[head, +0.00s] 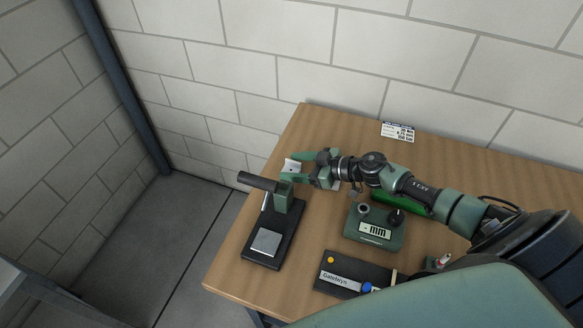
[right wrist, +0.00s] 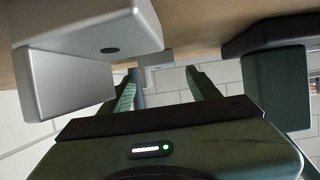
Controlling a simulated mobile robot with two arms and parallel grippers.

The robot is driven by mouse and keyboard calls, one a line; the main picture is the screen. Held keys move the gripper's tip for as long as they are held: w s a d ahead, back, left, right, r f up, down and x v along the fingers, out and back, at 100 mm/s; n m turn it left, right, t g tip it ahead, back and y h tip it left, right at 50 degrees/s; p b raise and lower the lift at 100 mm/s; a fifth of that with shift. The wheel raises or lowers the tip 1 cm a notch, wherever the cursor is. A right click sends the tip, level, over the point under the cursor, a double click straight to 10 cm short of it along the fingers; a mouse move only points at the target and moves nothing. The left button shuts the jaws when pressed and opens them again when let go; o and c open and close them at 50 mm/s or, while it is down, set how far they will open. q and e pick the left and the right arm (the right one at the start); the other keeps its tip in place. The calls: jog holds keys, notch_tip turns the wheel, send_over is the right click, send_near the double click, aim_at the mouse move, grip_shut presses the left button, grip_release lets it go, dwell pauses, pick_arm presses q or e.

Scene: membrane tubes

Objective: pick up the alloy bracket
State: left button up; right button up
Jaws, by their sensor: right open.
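The alloy bracket, a small silver angled piece (head: 291,166), is at the far left end of the table, behind the press. In the head view it shows at the tips of my right gripper (head: 300,167). My right gripper is open, its green fingers pointing left. In the right wrist view a small pale piece (right wrist: 155,60), which looks like the bracket, shows beyond and between the fingertips (right wrist: 163,85). I see no contact between fingers and bracket. My left gripper is not in view.
A press (head: 265,243) with a black handle stands just in front of the bracket. A green gauge (head: 374,227), a black box (head: 340,273) and a label card (head: 397,131) are farther right. In the right wrist view, a large grey block (right wrist: 85,30) looms at the left, unidentified.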

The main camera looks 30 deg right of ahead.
jog(key=shift+w+a+f, duration=0.3)
jog(key=shift+w+a, duration=0.05)
jog(key=shift+w, duration=0.1)
grip_shut()
jog(key=shift+r, duration=0.1)
